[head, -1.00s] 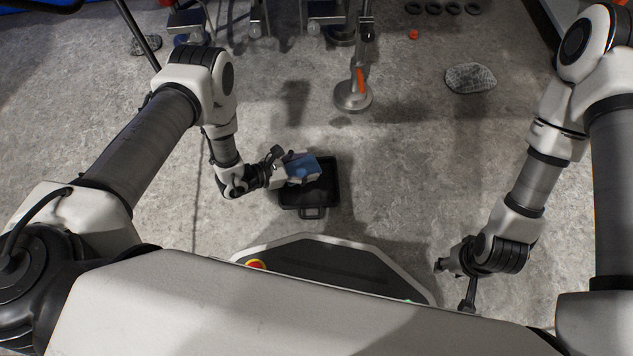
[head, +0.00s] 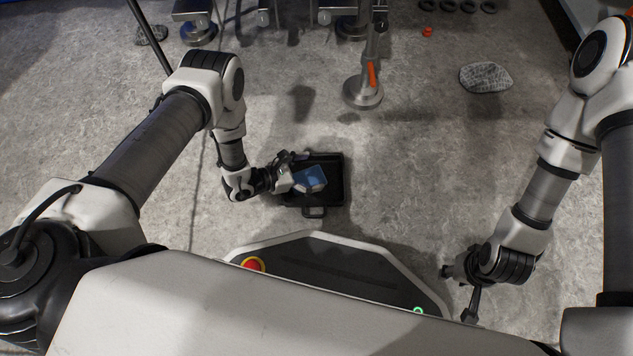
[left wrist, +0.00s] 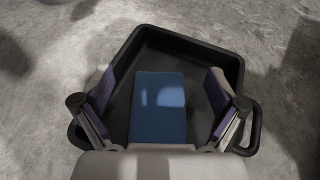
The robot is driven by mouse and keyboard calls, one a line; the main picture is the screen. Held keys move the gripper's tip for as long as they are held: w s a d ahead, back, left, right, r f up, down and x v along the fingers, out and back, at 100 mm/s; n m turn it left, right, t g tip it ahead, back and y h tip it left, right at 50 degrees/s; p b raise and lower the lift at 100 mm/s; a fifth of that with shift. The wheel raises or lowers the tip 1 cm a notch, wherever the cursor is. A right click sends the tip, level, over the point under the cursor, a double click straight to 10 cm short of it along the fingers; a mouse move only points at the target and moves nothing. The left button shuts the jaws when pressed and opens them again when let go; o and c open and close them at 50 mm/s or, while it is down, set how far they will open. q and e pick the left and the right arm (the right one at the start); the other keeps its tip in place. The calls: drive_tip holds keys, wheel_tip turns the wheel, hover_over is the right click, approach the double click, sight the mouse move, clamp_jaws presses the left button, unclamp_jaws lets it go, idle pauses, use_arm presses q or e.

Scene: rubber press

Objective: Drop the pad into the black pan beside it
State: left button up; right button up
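The blue pad (head: 311,180) shows within the outline of the black pan (head: 337,189), which sits on the floor with its handle toward me. In the left wrist view the pad (left wrist: 158,112) lies between the spread fingers, with a gap on each side, and the pan (left wrist: 190,42) is behind it. I cannot tell whether the pad rests flat on the pan's bottom. My left gripper (head: 296,171) is open over the pan's left part, and its fingers show in the left wrist view (left wrist: 161,86). My right gripper (head: 446,271) is away to the right; its fingers are too small to read.
A grey stone-like slab (head: 486,77) lies on the floor at the upper right. A round metal foot with an orange lever (head: 363,91) stands behind the pan. Several black rings (head: 447,6) lie at the top. The floor right of the pan is clear.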

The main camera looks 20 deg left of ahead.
use_arm(q)
drive_tip(key=v, duration=1.2)
